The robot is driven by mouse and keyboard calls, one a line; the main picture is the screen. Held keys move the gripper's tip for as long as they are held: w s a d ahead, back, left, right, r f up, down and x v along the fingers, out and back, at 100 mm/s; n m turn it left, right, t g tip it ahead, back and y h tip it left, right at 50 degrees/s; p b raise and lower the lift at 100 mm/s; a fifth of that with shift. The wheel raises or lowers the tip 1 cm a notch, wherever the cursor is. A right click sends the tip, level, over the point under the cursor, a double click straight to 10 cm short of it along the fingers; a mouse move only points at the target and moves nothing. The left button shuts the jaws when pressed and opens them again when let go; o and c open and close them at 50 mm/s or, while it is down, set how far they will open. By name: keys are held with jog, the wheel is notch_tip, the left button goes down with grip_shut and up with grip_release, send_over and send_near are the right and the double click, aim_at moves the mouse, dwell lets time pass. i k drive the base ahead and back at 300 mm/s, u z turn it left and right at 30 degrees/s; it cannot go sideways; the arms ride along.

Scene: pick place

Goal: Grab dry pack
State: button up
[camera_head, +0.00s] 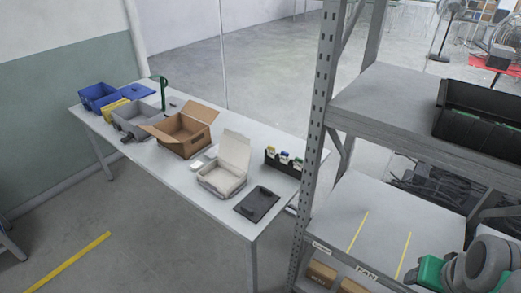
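I cannot pick out the dry pack for certain. A small white item (199,164) lies on the white table (160,176), just left of an open white box (222,180); it is too small to identify. A black holder (285,163) at the table's right end has several small items with yellow, blue and green parts in it. My gripper cannot be made out in this view. Grey rounded parts (487,265) at the lower right corner look like links of my arm, beside a green object (431,271).
An open cardboard box (183,131), grey bin (134,121), blue bin (98,96) and dark tray (257,204) stand on the table. A metal shelf rack (313,125) rises at right, with a black bin (481,112) on it.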

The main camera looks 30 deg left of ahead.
aim_at(197, 165)
jog(key=u, duration=2.5)
jog(key=i, duration=1.25)
jog(key=u, duration=0.3)
jog(key=i, duration=0.95)
jog(key=z, duration=0.25)
